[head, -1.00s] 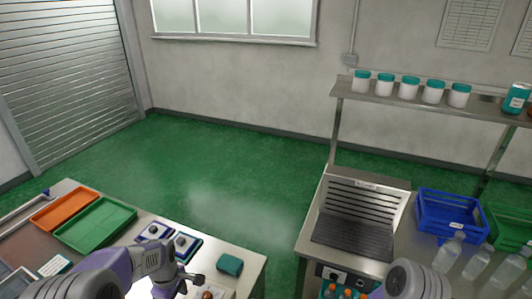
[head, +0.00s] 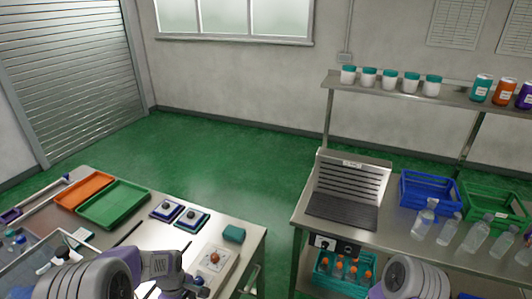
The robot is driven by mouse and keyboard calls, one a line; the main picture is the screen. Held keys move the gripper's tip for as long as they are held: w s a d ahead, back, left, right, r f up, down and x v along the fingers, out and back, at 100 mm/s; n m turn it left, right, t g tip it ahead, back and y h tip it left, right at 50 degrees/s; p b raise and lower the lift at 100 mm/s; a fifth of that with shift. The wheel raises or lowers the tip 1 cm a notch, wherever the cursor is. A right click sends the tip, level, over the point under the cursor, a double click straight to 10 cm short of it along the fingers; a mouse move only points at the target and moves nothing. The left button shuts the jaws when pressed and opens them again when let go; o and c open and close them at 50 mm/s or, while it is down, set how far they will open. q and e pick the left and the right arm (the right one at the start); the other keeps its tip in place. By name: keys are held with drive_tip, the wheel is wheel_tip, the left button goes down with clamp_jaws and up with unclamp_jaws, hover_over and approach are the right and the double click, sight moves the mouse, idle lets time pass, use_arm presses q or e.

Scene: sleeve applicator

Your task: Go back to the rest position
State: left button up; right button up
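The task names no object. My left arm (head: 150,266) comes in at the bottom left, above the front of the left table (head: 215,240). Its gripper does not show clearly; the fingers are hidden or below the picture. My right arm (head: 405,278) shows only as a rounded grey and purple link at the bottom right, in front of the right bench (head: 300,216). Its gripper is out of view.
The left table holds an orange tray (head: 84,190), a green tray (head: 113,205) and a teal block (head: 233,233). The right bench holds a blue crate (head: 430,192), a green crate (head: 492,206) and clear bottles (head: 425,219). Green floor (head: 220,175) between them is clear.

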use_arm(q)
wheel_tip(320, 180, down, 6)
drive_tip(key=d+m, duration=0.2)
drive_tip(key=s+d+f+m+h, duration=0.4)
drive_tip(key=s+d+f+m, duration=0.4)
drive_tip(key=s+d+f, duration=0.45)
wheel_tip(320, 180, down, 10)
drive_tip(key=b, duration=1)
drive_tip(key=shift+s+a+r, duration=0.15)
drive_tip(key=shift+s+r, duration=0.05)
drive_tip(key=shift+s, duration=0.2)
use_arm(e)
wheel_tip(320, 180, down, 10)
drive_tip(key=w, duration=0.1)
drive_tip(key=shift+w+f, duration=0.25)
drive_tip(key=shift+w, duration=0.05)
